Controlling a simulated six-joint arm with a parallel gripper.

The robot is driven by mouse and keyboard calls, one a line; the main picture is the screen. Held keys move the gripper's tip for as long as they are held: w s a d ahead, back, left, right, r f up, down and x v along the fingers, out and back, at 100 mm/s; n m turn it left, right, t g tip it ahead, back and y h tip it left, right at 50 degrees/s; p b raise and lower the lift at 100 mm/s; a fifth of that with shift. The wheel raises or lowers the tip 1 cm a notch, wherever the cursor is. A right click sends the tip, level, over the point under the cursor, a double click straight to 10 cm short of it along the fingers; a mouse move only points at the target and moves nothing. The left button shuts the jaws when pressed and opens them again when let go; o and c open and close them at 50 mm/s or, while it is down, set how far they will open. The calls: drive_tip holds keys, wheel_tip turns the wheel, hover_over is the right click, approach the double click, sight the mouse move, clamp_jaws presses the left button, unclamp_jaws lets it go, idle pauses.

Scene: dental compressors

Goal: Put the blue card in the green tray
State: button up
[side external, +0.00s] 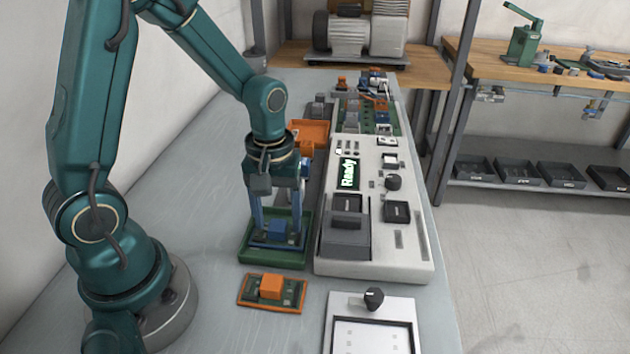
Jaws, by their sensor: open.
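The blue card (277,231), a small board with a blue block on top, lies in the green tray (266,259) just right of my arm's base. My gripper (279,222) points down over the tray. Its blue fingers are spread on either side of the card, low and close to it. It is open; whether a finger still touches the card cannot be told. The fingers hide part of the card and the tray's back.
An orange-edged card (271,289) lies on the table in front of the tray. A white panel showing "Ready" (347,173) stands close on the right. An orange tray (310,133) is behind my gripper. The left of the table is clear.

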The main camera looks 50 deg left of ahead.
sight(278, 223)
wheel_tip(278, 223, up, 11)
drive_tip(key=s+d+r+m+t, duration=0.2)
drive_tip(key=s+d+m+t, duration=0.2)
drive_tip(key=s+m, duration=0.3)
drive_tip(key=shift+s+r+m+t, duration=0.35)
drive_tip(key=shift+m+t, duration=0.45)
drive_tip(key=shift+m, duration=0.2)
idle(0.7)
